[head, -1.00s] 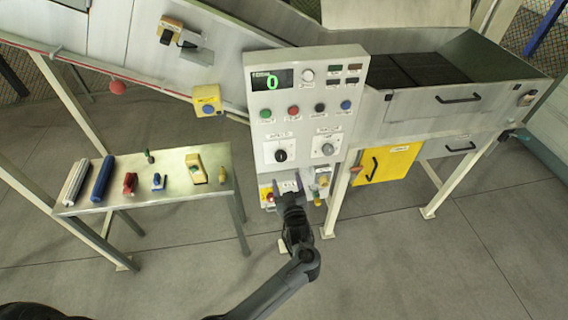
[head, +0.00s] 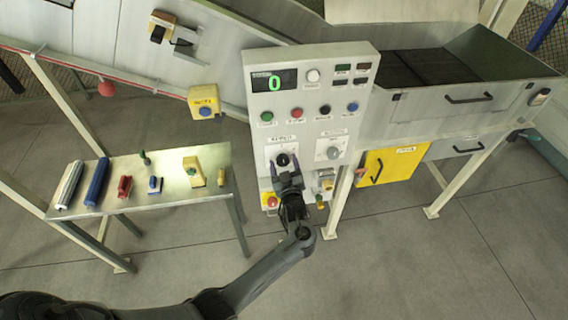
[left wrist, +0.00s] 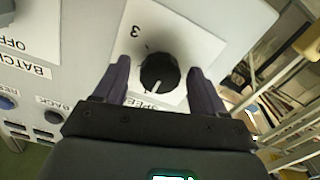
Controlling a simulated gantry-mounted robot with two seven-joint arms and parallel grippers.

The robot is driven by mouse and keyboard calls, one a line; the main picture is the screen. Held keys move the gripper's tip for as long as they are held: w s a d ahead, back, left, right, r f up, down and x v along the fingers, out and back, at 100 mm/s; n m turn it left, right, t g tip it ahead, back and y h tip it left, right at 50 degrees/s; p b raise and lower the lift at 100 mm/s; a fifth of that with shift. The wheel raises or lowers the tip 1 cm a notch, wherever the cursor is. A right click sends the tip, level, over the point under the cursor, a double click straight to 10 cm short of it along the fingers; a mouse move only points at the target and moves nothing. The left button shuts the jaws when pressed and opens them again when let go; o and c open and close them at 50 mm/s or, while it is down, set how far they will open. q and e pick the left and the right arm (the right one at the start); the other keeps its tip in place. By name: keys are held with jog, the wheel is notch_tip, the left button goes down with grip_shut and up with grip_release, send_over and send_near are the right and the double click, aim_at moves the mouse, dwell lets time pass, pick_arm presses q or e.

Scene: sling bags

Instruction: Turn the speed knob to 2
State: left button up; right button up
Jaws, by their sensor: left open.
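The black speed knob (head: 283,159) sits on a white label plate on the left of the grey control panel (head: 345,110). I cannot tell how deep the fingertips reach. The green display (head: 274,83) reads 0. My right gripper is not in view.
A second, grey knob (head: 333,153) is to the right on the panel. Several coloured buttons (head: 297,113) are above. A side table (head: 170,170) with tools stands at the left. A yellow door (head: 388,170) is at the right.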

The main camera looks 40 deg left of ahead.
pick_arm(q)
jog(key=c, duration=1.1)
jog(key=shift+o, duration=0.2)
jog(key=shift+m, duration=0.4)
jog(key=shift+r+m+p, duration=0.1)
jog(key=shift+m+p, duration=0.65)
jog(key=shift+m, duration=0.15)
jog(key=m+p, duration=0.1)
jog(key=m, duration=0.2)
jog(key=shift+m+p, duration=0.3)
jog(key=shift+p, duration=0.05)
jog(key=m+p, duration=0.1)
jog(key=m, duration=0.2)
jog(key=shift+m+p, duration=0.65)
jog(key=shift+m, duration=0.65)
jog(key=shift+s, duration=0.1)
